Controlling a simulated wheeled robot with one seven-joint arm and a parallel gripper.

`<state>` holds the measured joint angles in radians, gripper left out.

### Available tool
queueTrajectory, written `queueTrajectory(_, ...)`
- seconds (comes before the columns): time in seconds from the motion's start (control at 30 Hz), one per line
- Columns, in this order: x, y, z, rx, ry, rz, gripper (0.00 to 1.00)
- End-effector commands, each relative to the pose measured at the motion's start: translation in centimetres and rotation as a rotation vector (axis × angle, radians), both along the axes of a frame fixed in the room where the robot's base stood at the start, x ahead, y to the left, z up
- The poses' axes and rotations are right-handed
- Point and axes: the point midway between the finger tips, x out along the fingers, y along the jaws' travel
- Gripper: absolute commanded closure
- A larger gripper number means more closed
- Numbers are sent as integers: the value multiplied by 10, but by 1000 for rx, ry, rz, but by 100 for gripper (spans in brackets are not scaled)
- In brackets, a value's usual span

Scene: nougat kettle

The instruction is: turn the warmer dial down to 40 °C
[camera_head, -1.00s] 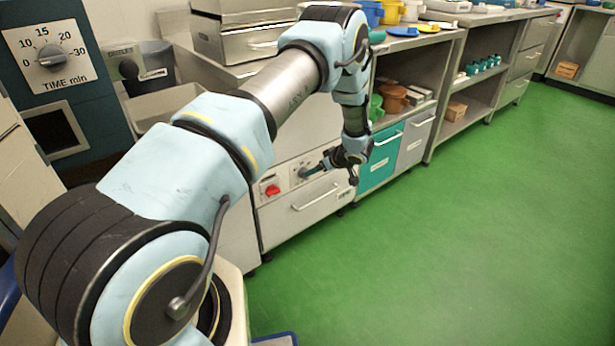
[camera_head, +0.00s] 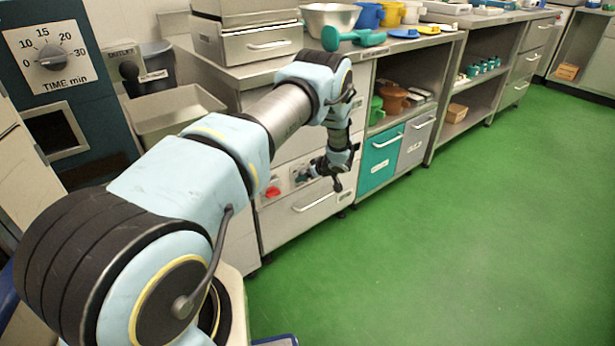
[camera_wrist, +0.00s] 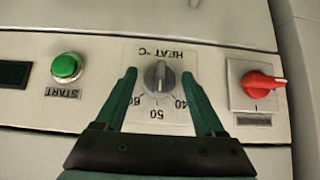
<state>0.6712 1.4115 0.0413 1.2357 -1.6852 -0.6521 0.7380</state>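The warmer dial (camera_wrist: 158,78) is a grey ridged knob on a white plate marked HEAT °C. In the wrist view the plate is upside down, with 60 at lower left, 50 at the bottom and 40 at lower right. The knob's ridge runs nearly vertical, roughly in line with 50; which end points is hard to tell. My gripper (camera_wrist: 159,74) is open, with one green finger on each side of the knob and gaps visible between. In the head view my gripper (camera_head: 314,169) is at the warmer's front panel, partly hiding the dial.
A green START button (camera_wrist: 67,67) is left of the dial and a red switch (camera_wrist: 262,84) right of it in the wrist view. A drawer with a bar handle (camera_head: 315,198) lies below the panel. A metal bowl (camera_head: 330,18) stands on the counter. The green floor is clear.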

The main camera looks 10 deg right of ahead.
Motion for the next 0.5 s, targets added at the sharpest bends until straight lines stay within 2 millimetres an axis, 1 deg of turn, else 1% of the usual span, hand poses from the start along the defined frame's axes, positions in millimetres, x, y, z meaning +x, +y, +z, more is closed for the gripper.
queueTrajectory(0.03, 0, 0, 0, 0, 0, 0, 36)
queueTrajectory(0.07, 0, 0, 0, 0, 0, 0, 39)
queueTrajectory(0.5, 0, 0, 0, 0, 0, 0, 88)
